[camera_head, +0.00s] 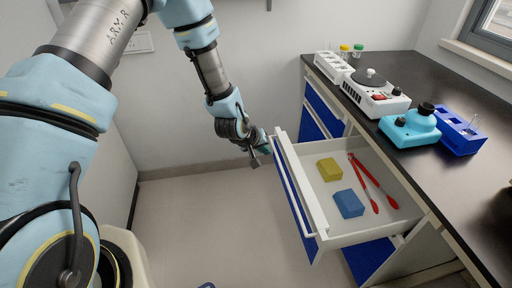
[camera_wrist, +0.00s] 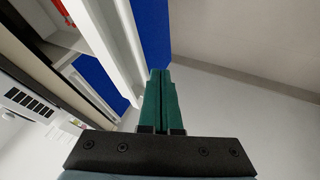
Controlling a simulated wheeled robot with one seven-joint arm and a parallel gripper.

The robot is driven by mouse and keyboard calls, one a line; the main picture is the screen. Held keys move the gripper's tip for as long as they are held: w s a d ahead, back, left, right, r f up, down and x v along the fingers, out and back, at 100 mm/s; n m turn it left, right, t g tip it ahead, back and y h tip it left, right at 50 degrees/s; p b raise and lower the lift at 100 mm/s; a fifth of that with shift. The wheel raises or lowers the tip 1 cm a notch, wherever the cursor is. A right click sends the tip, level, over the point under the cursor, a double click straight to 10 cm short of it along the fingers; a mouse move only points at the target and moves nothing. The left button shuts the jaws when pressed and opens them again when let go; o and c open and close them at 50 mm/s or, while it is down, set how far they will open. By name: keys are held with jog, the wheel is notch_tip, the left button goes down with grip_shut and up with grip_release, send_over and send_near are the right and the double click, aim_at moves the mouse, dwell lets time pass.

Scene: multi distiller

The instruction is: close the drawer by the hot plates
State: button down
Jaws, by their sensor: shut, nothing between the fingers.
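The drawer (camera_head: 334,229) is pulled out from under the dark bench top, with a white body and a blue front carrying a long white handle bar. It holds a yellow block (camera_head: 328,169), a blue block (camera_head: 349,204) and red tongs (camera_head: 366,184).
The bench top (camera_head: 455,171) also carries a blue rack (camera_head: 461,133), a white rack (camera_head: 333,67) and small capped bottles (camera_head: 351,51). More blue drawer fronts (camera_head: 322,112) are beside the open one. The floor (camera_head: 220,220) in front of the drawer is clear.

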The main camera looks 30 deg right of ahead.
jog(key=shift+s+d, duration=0.1)
jog(key=shift+d, duration=0.25)
